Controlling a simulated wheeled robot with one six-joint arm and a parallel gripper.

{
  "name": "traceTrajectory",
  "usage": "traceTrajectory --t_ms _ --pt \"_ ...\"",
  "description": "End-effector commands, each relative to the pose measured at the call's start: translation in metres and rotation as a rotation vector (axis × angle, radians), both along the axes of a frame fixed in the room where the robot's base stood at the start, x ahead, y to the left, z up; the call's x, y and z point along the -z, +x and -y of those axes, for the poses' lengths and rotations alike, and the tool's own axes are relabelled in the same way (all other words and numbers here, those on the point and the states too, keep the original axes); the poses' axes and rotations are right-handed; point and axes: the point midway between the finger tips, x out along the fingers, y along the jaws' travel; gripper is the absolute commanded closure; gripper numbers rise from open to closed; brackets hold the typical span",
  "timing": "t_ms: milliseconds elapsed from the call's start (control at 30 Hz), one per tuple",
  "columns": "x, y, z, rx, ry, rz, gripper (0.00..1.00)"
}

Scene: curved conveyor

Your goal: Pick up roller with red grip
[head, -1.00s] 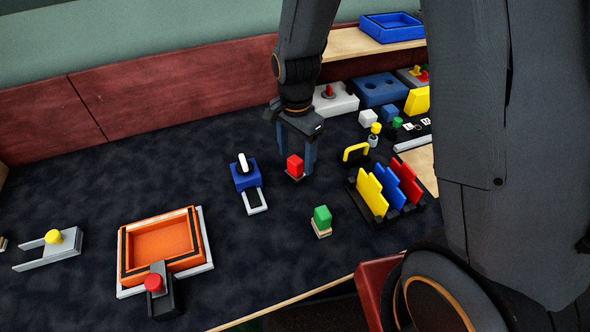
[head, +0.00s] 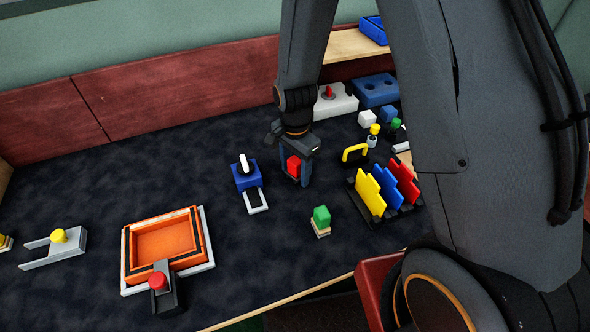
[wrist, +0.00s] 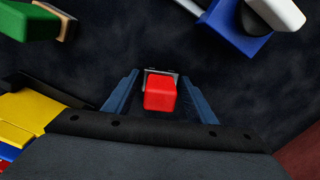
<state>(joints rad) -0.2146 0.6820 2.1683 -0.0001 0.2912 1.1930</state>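The roller with the red grip (head: 294,166) stands on the dark mat near the middle of the head view. In the wrist view, its red block-shaped grip (wrist: 160,93) is centred, with a bit of a grey part at its far edge. My gripper (head: 295,178) points down around the red grip. In the wrist view, its two blue-grey fingers (wrist: 160,92) stand on either side of the grip, with a gap on both sides. It is open and holds nothing. The roller's lower part is mostly hidden.
A blue block with a white handle (head: 245,177) is to the left. A green-topped block (head: 321,218) is in front. A rack of yellow, blue and red plates (head: 403,212) and a yellow handle (head: 354,152) are to the right. An orange tray (head: 128,262) lies front left.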

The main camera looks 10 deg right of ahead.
Motion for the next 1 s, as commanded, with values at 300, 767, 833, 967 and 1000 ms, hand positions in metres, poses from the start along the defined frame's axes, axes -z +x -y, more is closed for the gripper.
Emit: traceTrajectory --t_ms 300,767,833,967,1000 --pt "0.0 0.0 0.0 0.0 0.0 0.0 0.87" --pt "-0.025 0.001 0.0 0.0 0.001 0.004 0.87" --pt "-0.036 0.001 0.0 0.0 0.001 0.004 0.87" --pt "-0.059 0.002 0.0 0.0 0.001 0.005 0.87" --pt "-0.066 0.002 0.0 0.0 0.001 0.005 0.87"
